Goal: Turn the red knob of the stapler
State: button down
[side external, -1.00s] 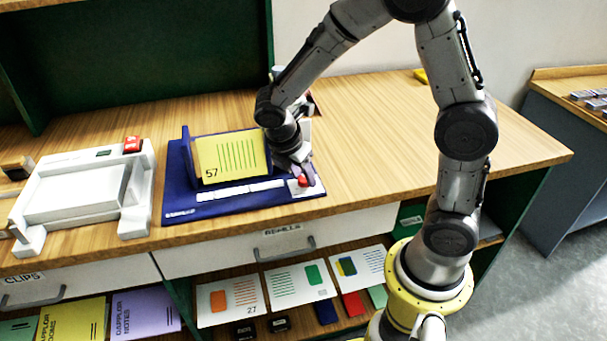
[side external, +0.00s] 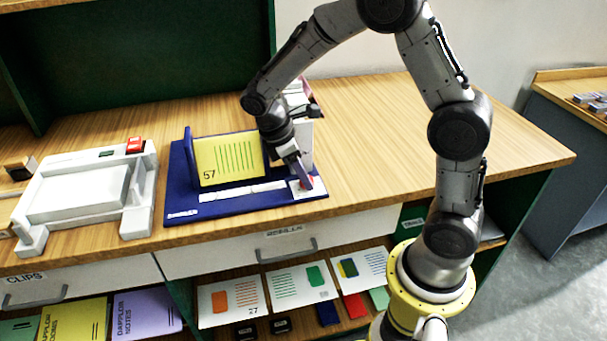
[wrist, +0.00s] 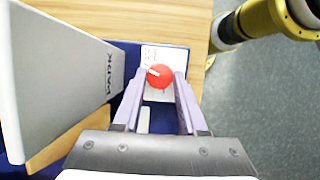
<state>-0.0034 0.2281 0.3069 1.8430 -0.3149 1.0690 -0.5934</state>
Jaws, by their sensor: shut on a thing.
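The stapler has a dark blue base (side external: 240,208) on the table, with a yellow booklet (side external: 228,158) marked 57 standing on it. Its red knob (wrist: 159,75) sits on a white plate (wrist: 156,95) at the base's right front corner. In the wrist view the knob has a white pointer mark aimed to the upper left. My gripper (wrist: 161,78) points down over the plate with its purple fingers on either side of the knob, shut on it. In the side view my fingers (side external: 305,183) hide most of the knob.
A grey-white panel marked PARK (wrist: 65,80) stands close to the left of my fingers in the wrist view. A white machine with a red button (side external: 135,145) stands to the left. The table to the right (side external: 420,140) is clear.

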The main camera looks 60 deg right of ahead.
dwell(0.4)
jog(key=shift+c, duration=2.3)
grip_release()
jog(key=v, duration=1.3)
jog(key=shift+w+r, duration=0.2)
jog(key=shift+r, duration=0.15)
jog(key=shift+a, duration=0.1)
